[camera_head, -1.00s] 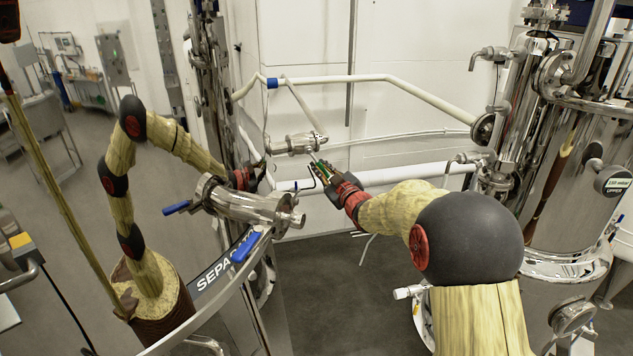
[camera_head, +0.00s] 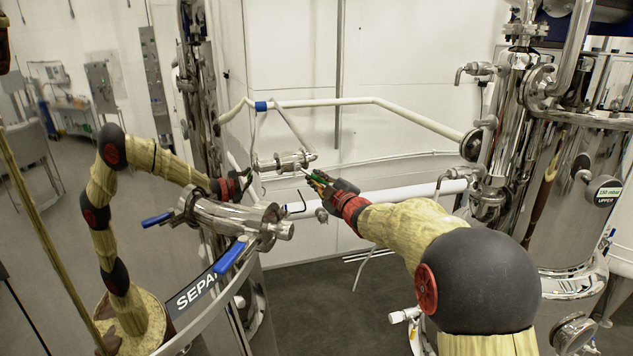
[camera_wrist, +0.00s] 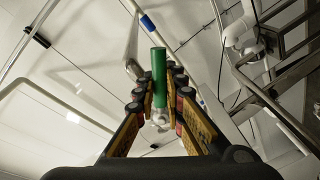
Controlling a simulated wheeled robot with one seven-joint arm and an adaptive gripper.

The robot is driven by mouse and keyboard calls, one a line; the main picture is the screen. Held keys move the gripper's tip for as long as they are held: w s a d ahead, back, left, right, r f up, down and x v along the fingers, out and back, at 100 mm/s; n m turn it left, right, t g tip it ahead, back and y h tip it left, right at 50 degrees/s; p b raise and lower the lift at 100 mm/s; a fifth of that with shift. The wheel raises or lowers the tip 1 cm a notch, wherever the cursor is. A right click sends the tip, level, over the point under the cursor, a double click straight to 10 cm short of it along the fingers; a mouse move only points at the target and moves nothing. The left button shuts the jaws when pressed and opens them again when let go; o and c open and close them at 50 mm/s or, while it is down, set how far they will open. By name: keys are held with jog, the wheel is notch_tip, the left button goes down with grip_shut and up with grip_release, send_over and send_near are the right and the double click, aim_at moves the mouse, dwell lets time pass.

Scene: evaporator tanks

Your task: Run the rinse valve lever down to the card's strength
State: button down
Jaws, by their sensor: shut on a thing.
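My gripper (camera_wrist: 155,92) is shut on a green lever handle (camera_wrist: 158,65), with one finger on each side. The handle rises beyond the fingertips in the wrist view, and a shiny metal fitting (camera_wrist: 160,118) shows at its lower end between the fingers. In the head view my gripper (camera_head: 322,182) is beside the short steel pipe piece (camera_head: 283,160), and only a little green shows between its dark fingers. The fingers hide much of the lever there. I cannot make out a card with a strength on it.
White pipes (camera_head: 360,101) run along the wall behind. A steel fitting with blue levers (camera_head: 230,257) stands at the left. A steel tank (camera_head: 575,205) with a round tag (camera_head: 604,190) reading 150 mbar, UPPER stands at the right. The dark floor between is mostly clear.

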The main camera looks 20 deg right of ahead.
jog(key=c, duration=1.9)
grip_release()
jog(key=shift+s, duration=0.1)
jog(key=s, duration=0.4)
jog(key=s+d, duration=0.1)
jog(key=s, duration=0.2)
jog(key=s+d, duration=0.1)
jog(key=s, duration=0.3)
jog(key=shift+s+d+r, duration=0.1)
jog(key=shift+s, duration=0.2)
